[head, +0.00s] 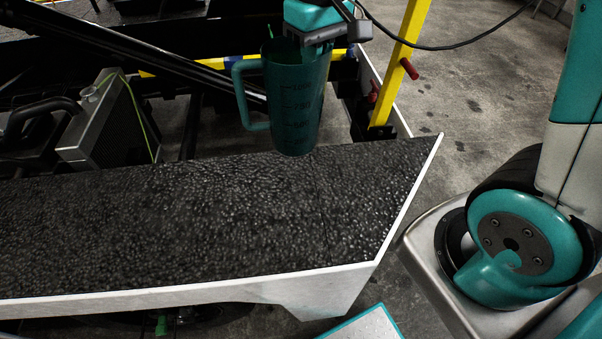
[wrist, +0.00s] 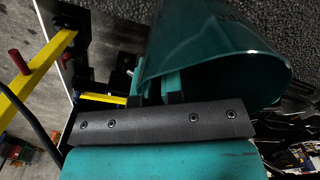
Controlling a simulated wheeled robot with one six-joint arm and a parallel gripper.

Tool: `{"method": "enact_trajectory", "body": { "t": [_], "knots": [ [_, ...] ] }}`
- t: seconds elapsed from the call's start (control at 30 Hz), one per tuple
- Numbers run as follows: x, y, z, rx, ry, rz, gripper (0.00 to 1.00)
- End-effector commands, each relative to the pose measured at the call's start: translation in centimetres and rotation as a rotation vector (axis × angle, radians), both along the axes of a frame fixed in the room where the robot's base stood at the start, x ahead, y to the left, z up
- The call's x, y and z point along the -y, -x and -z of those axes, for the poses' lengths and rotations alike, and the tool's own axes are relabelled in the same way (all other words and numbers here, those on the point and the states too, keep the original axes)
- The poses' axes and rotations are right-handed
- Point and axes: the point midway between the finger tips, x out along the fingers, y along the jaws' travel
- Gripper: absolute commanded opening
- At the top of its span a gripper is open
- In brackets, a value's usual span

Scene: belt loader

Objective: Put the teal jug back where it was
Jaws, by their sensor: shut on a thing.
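The teal jug (head: 296,105) is upright, with dark measure marks on its side and its handle pointing left in the head view. My gripper (head: 312,36) is at the jug's upper rim and is shut on it. The jug's bottom overlaps the far edge of the black textured belt (head: 200,220); I cannot tell whether it touches the belt or hangs just above. In the wrist view the jug (wrist: 215,55) fills the upper right, in front of my gripper (wrist: 158,92). The grip contact is partly hidden.
A yellow post (head: 405,60) with red handles stands just right of the jug. A grey boxy machine part (head: 108,120) and a black bar (head: 150,55) lie behind the belt. The belt's surface is bare, with a white edge (head: 200,293) in front.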

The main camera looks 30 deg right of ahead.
Motion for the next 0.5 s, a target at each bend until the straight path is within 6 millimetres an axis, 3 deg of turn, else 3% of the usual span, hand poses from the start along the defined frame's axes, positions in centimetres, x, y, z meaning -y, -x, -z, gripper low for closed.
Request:
{"method": "enact_trajectory", "body": {
  "t": [0.5],
  "knots": [
    [0.1,0.1,13.2,-0.007,0.001,0.002,0.0]
  ]
}}
